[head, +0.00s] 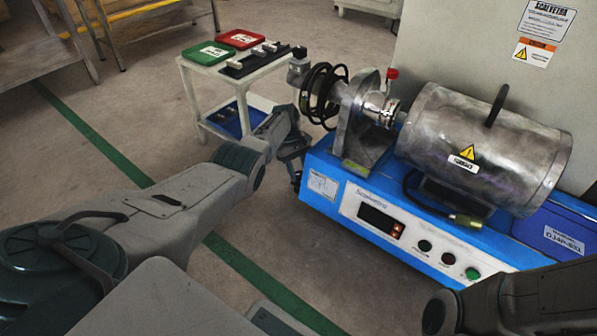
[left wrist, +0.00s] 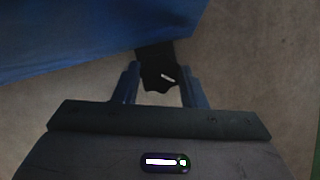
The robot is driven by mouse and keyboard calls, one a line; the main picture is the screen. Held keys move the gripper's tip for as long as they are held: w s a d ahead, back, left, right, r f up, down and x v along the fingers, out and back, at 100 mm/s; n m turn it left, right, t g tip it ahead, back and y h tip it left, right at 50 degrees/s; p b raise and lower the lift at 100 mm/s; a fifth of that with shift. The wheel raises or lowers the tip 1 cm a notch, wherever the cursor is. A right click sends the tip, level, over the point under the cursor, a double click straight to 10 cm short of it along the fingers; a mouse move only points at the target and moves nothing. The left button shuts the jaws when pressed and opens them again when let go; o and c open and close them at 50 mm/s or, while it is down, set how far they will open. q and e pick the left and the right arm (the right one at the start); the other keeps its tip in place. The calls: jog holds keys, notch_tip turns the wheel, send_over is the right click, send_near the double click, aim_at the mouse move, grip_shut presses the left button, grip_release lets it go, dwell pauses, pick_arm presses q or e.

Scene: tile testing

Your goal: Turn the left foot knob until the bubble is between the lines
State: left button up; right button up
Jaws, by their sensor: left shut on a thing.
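The left foot knob (left wrist: 158,76) is black with a small white mark. It sits under the blue machine base (head: 330,205), at its left end. My left gripper (left wrist: 160,88) has a finger on each side of the knob and is shut on it. In the head view my left gripper (head: 294,156) reaches the base's left end, where the knob is mostly hidden. A small yellow-green piece (head: 355,167) lies on the base by the upright bracket; I cannot tell whether it is the level, and no bubble or lines can be made out. My right gripper is out of view.
A white cart (head: 240,72) with green and red trays stands behind my left arm. A green stripe (head: 255,275) crosses the open floor.

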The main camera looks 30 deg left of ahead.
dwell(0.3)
pick_arm(q)
jog(key=o, duration=1)
jog(key=shift+r, duration=0.1)
jog(key=shift+p+v, duration=1.55)
jog(key=shift+v, duration=2.1)
